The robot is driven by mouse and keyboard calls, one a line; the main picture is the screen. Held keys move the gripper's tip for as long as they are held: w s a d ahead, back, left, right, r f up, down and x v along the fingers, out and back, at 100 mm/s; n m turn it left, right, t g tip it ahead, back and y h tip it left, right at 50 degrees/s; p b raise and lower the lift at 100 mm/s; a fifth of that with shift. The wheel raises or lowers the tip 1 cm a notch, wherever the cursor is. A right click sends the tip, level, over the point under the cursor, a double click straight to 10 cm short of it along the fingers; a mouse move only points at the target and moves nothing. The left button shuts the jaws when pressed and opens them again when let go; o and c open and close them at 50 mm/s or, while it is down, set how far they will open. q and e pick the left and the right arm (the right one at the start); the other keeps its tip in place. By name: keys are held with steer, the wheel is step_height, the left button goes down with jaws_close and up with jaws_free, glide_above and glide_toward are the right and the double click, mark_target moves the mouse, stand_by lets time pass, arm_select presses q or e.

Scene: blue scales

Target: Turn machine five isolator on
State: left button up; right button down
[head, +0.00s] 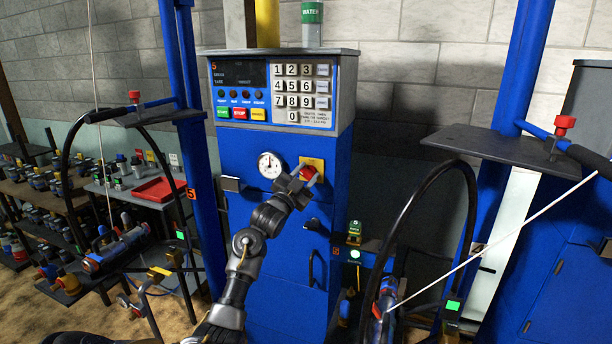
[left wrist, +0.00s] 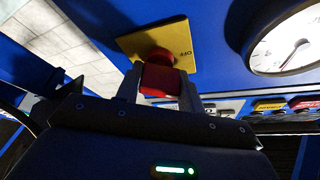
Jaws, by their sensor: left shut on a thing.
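The isolator is a red rotary knob (head: 308,172) on a yellow plate (head: 316,163) on the front of the blue machine cabinet (head: 262,225), right of a round white gauge. My left gripper (head: 305,177) reaches up to it from below and is shut on the red knob. In the left wrist view the red handle (left wrist: 160,79) sits between the two fingers (left wrist: 160,88). The yellow plate (left wrist: 150,42) behind it shows the word OFF near its right edge in that view. Other markings on the plate are hidden or too small to read. My right gripper is not in view.
The gauge (head: 270,165) is close left of the knob; it also shows in the left wrist view (left wrist: 288,42). A keypad (head: 301,93) and coloured buttons (head: 240,113) sit above. Black hoses hang on both sides, and a crowded bench (head: 130,187) stands at left.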

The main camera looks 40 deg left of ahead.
arm_select(q)
steer(key=m+h, duration=0.1)
steer(key=m, duration=0.2)
steer(key=m+g+h, duration=0.1)
steer(key=m+h, duration=0.1)
steer(key=m, duration=0.2)
steer(key=shift+r, duration=0.1)
steer(key=m+g, duration=0.1)
steer(key=m, duration=0.2)
steer(key=m+g+p, duration=0.1)
steer(key=m, duration=0.2)
steer(key=shift+d+g+h, duration=0.1)
steer(key=shift+g+h, duration=0.2)
steer(key=o, duration=1)
steer(key=shift+w, duration=0.1)
